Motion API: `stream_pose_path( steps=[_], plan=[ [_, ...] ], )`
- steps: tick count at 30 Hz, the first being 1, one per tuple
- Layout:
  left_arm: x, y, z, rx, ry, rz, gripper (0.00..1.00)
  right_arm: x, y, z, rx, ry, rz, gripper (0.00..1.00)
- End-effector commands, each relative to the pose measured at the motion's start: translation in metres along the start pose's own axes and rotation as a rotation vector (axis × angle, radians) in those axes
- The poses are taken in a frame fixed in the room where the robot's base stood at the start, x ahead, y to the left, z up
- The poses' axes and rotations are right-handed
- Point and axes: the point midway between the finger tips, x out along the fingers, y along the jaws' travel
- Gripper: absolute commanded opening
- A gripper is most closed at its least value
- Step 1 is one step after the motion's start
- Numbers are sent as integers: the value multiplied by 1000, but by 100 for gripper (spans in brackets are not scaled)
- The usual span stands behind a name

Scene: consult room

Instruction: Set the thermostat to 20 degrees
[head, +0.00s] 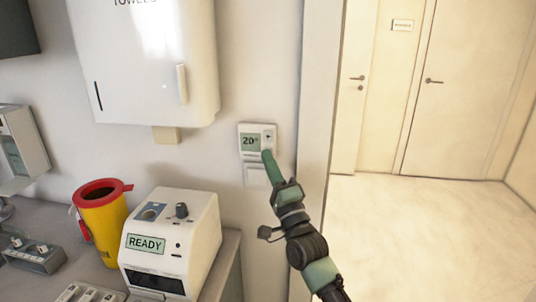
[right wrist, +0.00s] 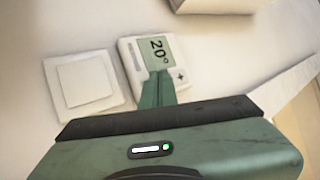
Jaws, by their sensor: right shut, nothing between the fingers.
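The thermostat (head: 250,142) is a small white box on the wall, and its greenish display reads 20°. It also shows in the right wrist view (right wrist: 157,52), with a plus-like mark on a button near its edge. My right gripper (head: 267,155) is shut and empty, with its green fingertips at the thermostat's lower right in the head view. In the right wrist view the fingertips overlap the thermostat's lower part; I cannot tell whether they touch it. My left gripper is not in view.
A white wall switch (head: 256,176) sits just below the thermostat. A towel dispenser (head: 145,60) hangs to the upper left. A white device reading READY (head: 200,225) and a yellow bin (head: 101,230) stand on the counter. A door frame (head: 318,100) is close on the right.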

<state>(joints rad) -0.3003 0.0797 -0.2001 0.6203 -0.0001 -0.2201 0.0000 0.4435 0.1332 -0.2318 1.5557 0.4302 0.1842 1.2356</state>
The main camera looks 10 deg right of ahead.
Motion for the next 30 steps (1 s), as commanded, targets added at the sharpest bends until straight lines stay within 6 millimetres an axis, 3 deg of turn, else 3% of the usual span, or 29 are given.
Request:
stream_pose_path(
  steps=[22, 30],
  plan=[
    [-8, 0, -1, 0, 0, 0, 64, -11, -7, 7, 0, 0, 0, 0],
    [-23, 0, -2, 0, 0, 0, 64, -25, -20, 19, 2, 0, 1, 0]
  ],
)
